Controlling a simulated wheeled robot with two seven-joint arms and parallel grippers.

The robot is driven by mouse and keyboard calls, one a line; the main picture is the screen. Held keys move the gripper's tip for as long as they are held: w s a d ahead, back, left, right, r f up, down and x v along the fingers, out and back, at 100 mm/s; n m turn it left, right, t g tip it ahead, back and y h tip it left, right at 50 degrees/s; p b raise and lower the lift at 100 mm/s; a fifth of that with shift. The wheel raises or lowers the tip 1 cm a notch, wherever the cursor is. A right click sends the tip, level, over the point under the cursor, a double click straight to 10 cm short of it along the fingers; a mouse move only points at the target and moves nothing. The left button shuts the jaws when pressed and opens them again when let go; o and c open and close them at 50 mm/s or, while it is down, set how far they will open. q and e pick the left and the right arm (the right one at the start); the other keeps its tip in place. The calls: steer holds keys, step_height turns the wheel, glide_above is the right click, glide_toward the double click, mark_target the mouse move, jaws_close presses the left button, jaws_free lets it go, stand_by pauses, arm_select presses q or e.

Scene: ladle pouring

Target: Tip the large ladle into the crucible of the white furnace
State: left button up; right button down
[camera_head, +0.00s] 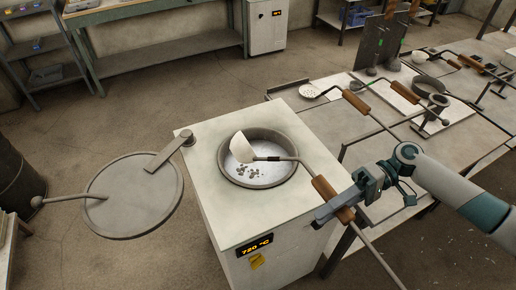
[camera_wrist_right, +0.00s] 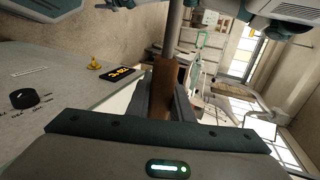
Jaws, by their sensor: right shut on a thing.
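The white furnace (camera_head: 205,180) stands in the middle of the head view, its round grey crucible (camera_head: 288,178) open at the top. The large ladle's pale bowl (camera_head: 242,147) is over the crucible, tilted onto its side. Several small dark grey pieces lie in the crucible below the bowl. My right gripper (camera_head: 345,203) is shut on the ladle's brown wooden grip (camera_head: 325,189), to the right of the furnace. The grip also shows between the fingers in the right wrist view (camera_wrist_right: 163,80). The bowl is out of the wrist view. My left gripper is not in view.
The furnace's round lid (camera_head: 133,200) is swung out to the left. A display (camera_head: 254,245) reads about 780 °C. Open floor lies behind the furnace.

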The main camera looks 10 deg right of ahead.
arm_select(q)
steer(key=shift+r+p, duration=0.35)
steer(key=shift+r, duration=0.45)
arm_select(e)
steer(key=shift+a+r+h, duration=0.25)
steer(key=shift+h, duration=0.05)
arm_select(q)
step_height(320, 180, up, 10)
steer(key=p, duration=1)
arm_select(e)
steer(key=shift+s+a+r+t+h, duration=0.2)
steer(key=shift+a+t+h, duration=0.3)
steer(key=shift+h, duration=0.75)
steer(key=shift+s+a+r+t+h, duration=0.15)
steer(key=shift+a+t+h, duration=0.35)
steer(key=shift+h, duration=0.8)
steer(key=shift+s+a+r+t+h, duration=0.2)
steer(key=shift+a+t+h, duration=0.25)
steer(key=shift+h, duration=0.8)
